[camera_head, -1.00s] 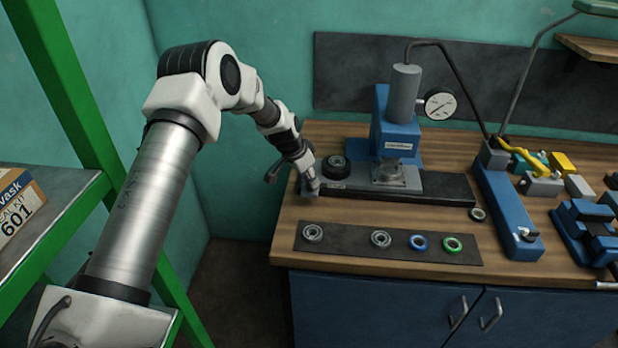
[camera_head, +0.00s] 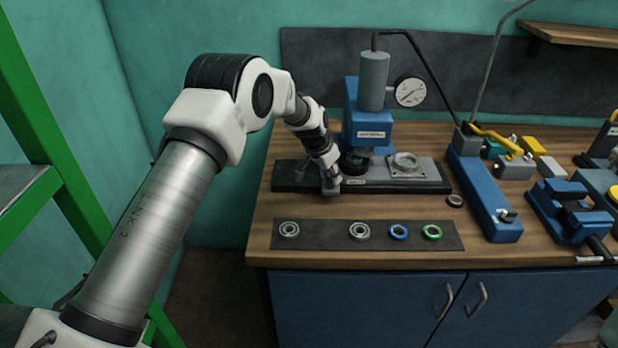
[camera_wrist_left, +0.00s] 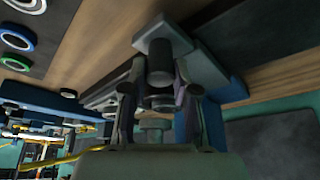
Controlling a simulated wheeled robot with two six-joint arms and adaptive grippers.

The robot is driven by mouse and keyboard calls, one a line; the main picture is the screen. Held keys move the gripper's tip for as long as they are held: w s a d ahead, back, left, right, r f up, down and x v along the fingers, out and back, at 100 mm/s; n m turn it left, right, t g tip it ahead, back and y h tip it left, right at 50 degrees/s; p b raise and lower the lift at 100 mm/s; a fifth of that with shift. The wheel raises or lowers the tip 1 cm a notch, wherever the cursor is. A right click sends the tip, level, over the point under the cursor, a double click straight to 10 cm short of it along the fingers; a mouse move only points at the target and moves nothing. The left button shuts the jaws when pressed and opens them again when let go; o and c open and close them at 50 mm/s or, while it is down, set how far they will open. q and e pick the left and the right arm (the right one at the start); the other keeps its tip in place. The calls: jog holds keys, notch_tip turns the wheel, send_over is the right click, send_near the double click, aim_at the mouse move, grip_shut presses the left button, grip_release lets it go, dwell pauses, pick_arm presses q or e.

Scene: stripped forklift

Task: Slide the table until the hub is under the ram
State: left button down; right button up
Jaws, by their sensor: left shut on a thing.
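The sliding table (camera_head: 428,179) is a low grey plate on a black rail (camera_head: 287,176) at the foot of the blue press (camera_head: 368,128). The black round hub (camera_head: 354,163) stands on the table's left part, beneath the press head and roughly in line with the ram cylinder (camera_head: 373,82); exact alignment cannot be told. A grey round seat (camera_head: 405,161) sits on the table to its right. My left gripper (camera_head: 331,184) is at the table's left end, shut on a dark upright handle (camera_wrist_left: 160,62), seen between its fingers in the left wrist view. My right gripper is not in view.
A dark mat (camera_head: 345,235) in front holds several rings. A small dark ring (camera_head: 455,200) lies just right of the table, near the blue lever stand (camera_head: 485,195). A gauge (camera_head: 410,92) juts from the press. A green shelf frame (camera_head: 62,190) stands at left.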

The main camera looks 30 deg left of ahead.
pick_arm(q)
jog(key=shift+w+d+f, duration=0.2)
jog(key=shift+d, duration=0.45)
jog(key=shift+w+d+f, duration=0.2)
jog(key=shift+d, duration=0.45)
jog(key=c, duration=0.9)
grip_release()
jog(key=shift+d, duration=0.1)
jog(key=shift+o, duration=0.2)
jog(key=shift+w+d, duration=0.25)
jog(key=shift+w, duration=0.25)
jog(key=v, duration=1.2)
jog(key=shift+w, duration=0.2)
jog(key=shift+s+f, duration=0.1)
jog(key=shift+s, duration=0.05)
